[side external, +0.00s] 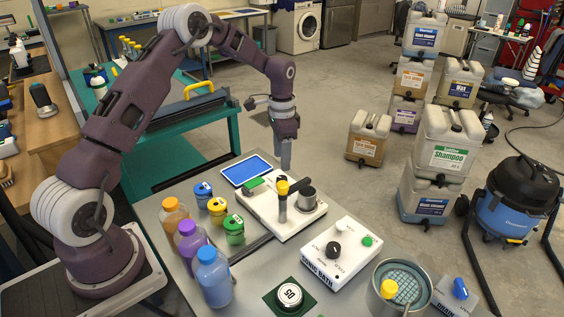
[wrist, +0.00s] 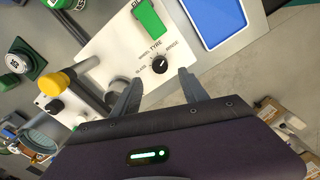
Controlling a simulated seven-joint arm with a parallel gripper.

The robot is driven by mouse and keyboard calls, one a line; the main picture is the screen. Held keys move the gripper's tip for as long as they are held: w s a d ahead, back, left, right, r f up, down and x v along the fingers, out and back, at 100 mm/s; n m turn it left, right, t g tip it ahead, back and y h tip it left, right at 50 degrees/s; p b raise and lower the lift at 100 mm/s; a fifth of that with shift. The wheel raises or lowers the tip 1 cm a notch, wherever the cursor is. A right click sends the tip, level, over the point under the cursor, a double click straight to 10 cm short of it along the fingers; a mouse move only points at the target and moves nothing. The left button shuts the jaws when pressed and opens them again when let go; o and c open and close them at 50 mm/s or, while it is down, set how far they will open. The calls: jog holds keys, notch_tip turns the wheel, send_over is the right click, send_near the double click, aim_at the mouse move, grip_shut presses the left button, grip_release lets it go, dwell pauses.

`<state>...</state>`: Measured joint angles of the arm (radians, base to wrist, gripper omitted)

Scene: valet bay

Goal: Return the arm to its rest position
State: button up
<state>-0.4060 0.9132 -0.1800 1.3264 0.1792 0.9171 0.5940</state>
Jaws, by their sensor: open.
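My arm reaches over the bench from the left in the side external view. The black dial (wrist: 160,65) on the white panel shows beyond the gap between the fingers. The fingers look apart from the panel.
Orange (side external: 174,220), purple (side external: 192,245) and blue (side external: 214,275) bottles stand at the bench's left. Small capped jars (side external: 217,210), a sonic bath box (side external: 335,255), a round basin (side external: 401,285) and a blue-faced pad (side external: 246,170) are also there. Containers stand on the floor behind.

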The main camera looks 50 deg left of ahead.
jog(key=s+d+r+n+t+y, duration=0.1)
jog(key=s+d+r, duration=0.35)
jog(key=r, duration=0.45)
jog(key=s+d+r+t, duration=0.1)
jog(key=s+d+r, duration=0.4)
jog(key=r, duration=0.5)
jog(key=s+d+r+n+t, duration=0.1)
jog(key=s+d, duration=0.1)
jog(key=s, duration=0.9)
jog(key=s+d+r+n+t+h, duration=0.1)
jog(key=s+d+n+t, duration=0.1)
jog(key=s, duration=1)
jog(key=shift+s+d+r+n+t, duration=0.2)
jog(key=shift+d+r+n+t, duration=0.15)
jog(key=shift+d, duration=0.5)
